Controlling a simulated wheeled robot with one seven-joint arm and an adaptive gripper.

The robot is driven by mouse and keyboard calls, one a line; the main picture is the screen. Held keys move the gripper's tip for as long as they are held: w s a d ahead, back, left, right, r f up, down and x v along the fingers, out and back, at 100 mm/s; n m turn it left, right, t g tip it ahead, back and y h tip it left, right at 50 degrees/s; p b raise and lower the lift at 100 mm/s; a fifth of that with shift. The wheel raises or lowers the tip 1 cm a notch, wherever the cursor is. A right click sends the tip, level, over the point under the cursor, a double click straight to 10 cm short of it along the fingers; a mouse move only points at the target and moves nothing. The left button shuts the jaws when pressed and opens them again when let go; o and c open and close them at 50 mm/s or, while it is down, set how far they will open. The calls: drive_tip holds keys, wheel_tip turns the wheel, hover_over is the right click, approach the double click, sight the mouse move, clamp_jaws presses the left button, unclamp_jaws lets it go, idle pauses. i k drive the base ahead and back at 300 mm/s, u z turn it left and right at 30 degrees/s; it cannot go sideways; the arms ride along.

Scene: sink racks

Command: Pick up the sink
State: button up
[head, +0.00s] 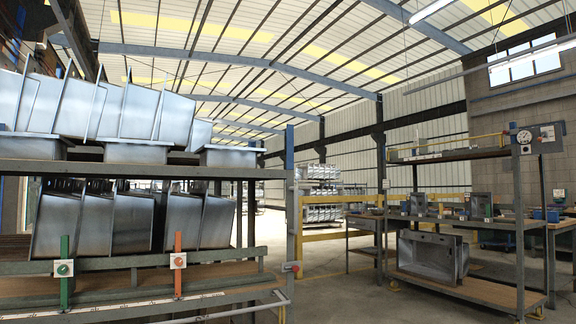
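Several shiny metal sinks stand on edge, packed close together, on the upper shelf (105,172) of the rack at left. More sinks (130,222) stand in a row on the shelf below. A single sink (432,256) rests on the low shelf (462,288) of a rack at right, tilted with its open side facing me. I cannot tell from the picture which sink the task means. My gripper is not in this view, and no part of my arm shows.
A green post (64,270) and an orange post (178,265) stand at the left rack's front. A yellow rail (335,237) and a rack of stacked metal parts (322,210) are farther back. Concrete floor (345,295) is clear between the left and right racks.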

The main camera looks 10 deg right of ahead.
sight(211, 156)
drive_tip(key=z, duration=0.25)
drive_tip(key=i, duration=0.95)
drive_tip(key=u, duration=0.45)
